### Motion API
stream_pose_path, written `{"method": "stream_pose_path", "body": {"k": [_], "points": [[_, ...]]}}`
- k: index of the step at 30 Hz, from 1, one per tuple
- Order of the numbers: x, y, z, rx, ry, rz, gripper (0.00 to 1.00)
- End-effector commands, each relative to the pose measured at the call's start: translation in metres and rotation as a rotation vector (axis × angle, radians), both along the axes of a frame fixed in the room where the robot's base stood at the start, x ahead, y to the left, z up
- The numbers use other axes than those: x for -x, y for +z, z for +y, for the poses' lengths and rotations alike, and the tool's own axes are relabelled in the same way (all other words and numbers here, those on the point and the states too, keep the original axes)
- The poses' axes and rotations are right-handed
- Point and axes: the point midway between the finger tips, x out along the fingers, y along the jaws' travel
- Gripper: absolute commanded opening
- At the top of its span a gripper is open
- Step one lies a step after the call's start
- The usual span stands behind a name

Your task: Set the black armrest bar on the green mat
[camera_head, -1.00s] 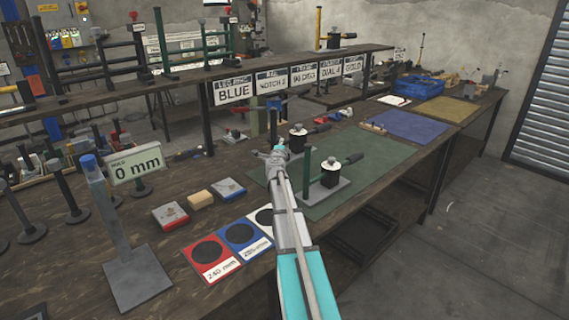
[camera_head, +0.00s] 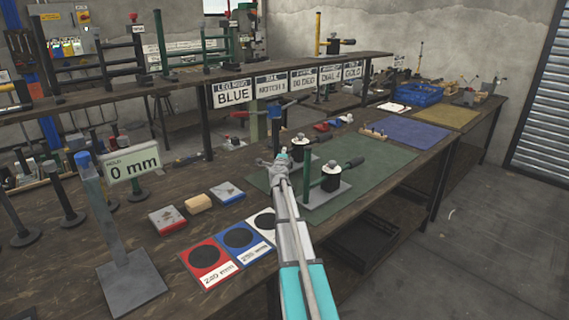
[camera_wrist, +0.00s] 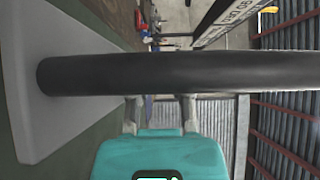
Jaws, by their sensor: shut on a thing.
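A thick black bar (camera_wrist: 190,74), which I take for the armrest bar, crosses the wrist view in front of my gripper (camera_wrist: 160,112). Its left end overlaps a pale grey plate (camera_wrist: 75,130). My gripper is shut on it, but the bar hides the fingertips and the contact. In the head view my gripper (camera_head: 282,158) is over the left part of the green mat (camera_head: 372,162); I cannot make out the bar's full length there. A green post (camera_head: 306,170) and a black press (camera_head: 331,178) stand on a grey plate (camera_head: 322,198) beside it.
A second press (camera_head: 300,144) stands behind my gripper. The mat's right part is mostly clear. A blue mat (camera_head: 405,131) lies farther back.

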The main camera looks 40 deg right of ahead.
Motion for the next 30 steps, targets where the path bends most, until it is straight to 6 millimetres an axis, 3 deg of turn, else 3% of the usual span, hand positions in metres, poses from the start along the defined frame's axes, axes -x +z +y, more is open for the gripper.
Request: {"method": "stream_pose_path", "body": {"k": [13,29,30], "points": [[-0.003,-0.035,-0.004,0.001,0.001,0.001,0.00],[-0.004,-0.038,-0.003,0.001,0.002,0.001,0.00],[-0.004,-0.038,-0.003,0.000,0.002,0.000,0.32]]}}
